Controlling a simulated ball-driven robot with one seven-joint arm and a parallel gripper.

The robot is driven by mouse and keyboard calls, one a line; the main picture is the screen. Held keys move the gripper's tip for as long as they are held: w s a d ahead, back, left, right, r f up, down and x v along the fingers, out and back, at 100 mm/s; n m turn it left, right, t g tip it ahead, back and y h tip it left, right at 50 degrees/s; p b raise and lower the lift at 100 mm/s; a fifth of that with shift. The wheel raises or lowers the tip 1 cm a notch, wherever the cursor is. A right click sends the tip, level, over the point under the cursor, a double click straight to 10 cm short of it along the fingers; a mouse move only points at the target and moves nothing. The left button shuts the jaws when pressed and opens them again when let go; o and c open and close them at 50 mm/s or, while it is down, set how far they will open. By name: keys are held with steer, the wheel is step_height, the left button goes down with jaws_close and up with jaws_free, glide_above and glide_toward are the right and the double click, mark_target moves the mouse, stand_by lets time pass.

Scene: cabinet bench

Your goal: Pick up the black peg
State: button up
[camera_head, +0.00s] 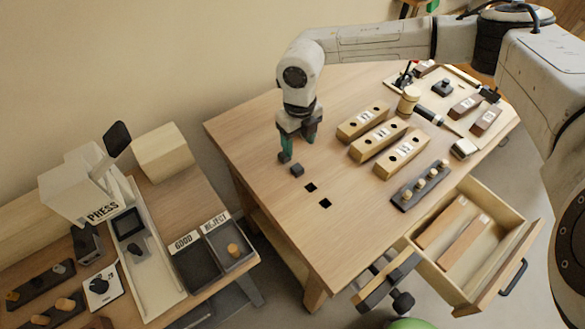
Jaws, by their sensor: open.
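A small black peg (297,170) with a square-looking top stands on the wooden bench top (255,130), left of its middle. It is in line with two dark square holes (318,195) in the bench. My gripper (296,150) points down just behind the peg in the picture, with its greenish fingers apart and nothing between them. The fingertips look close to the bench top; I cannot tell their exact height. The peg is not between the fingers, and its lower part is hidden.
Several labelled wooden blocks (376,140) stand right of the peg, near a dark rack (420,186) of round pegs. A mallet (409,99) lies behind. An open drawer (515,262) juts out at the front right. A press (85,190) and GOOD and REJECT trays (212,290) occupy the left table.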

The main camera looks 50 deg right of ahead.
mark_target(297, 168)
step_height(297, 168, down, 10)
steer(key=shift+a+p, duration=0.15)
steer(key=shift+p, duration=1.05)
jaws_close()
